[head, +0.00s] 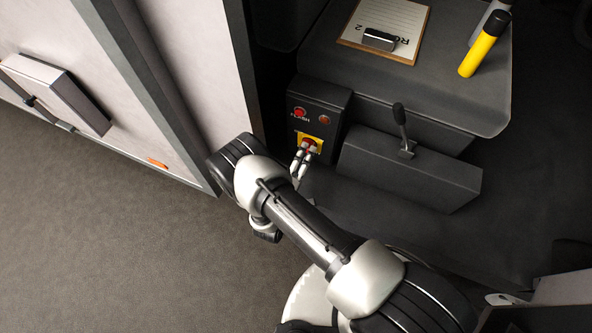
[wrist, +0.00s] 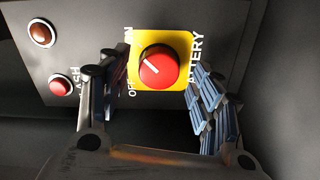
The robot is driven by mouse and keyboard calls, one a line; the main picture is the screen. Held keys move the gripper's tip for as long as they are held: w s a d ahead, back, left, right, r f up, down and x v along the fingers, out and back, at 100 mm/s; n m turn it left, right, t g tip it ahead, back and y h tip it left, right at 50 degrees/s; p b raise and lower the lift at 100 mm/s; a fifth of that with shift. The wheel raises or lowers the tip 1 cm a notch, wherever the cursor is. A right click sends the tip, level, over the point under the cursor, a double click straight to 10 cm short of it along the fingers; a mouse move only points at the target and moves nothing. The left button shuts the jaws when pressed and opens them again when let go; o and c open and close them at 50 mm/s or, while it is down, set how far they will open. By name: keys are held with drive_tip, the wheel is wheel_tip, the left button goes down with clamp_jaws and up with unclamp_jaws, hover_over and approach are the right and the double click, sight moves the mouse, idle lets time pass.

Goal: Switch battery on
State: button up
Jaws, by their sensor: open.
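The battery switch is a round red knob (wrist: 159,67) on a yellow plate (wrist: 181,42) in the wrist view. The plate carries "OFF" and "BATTERY" lettering. A white line on the knob runs toward its upper left. In the head view the red knob (head: 308,144) sits low on the front of a dark box. My gripper (wrist: 158,85) is open, with one finger on either side of the knob in the wrist view. I cannot tell whether the fingers touch it. In the head view my gripper (head: 302,158) is at the knob and partly covers it.
A red button (head: 299,113) and an amber-red lamp (head: 324,120) sit above the switch on the dark box (head: 334,97). A lever (head: 401,120) stands on a console to the right. A clipboard (head: 352,38) and a yellow cylinder (head: 480,56) are on the upper surface. A pale wall panel stands left.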

drive_tip(key=v, duration=0.9)
drive_tip(key=shift+s, duration=0.3)
drive_tip(key=shift+a+r, duration=0.1)
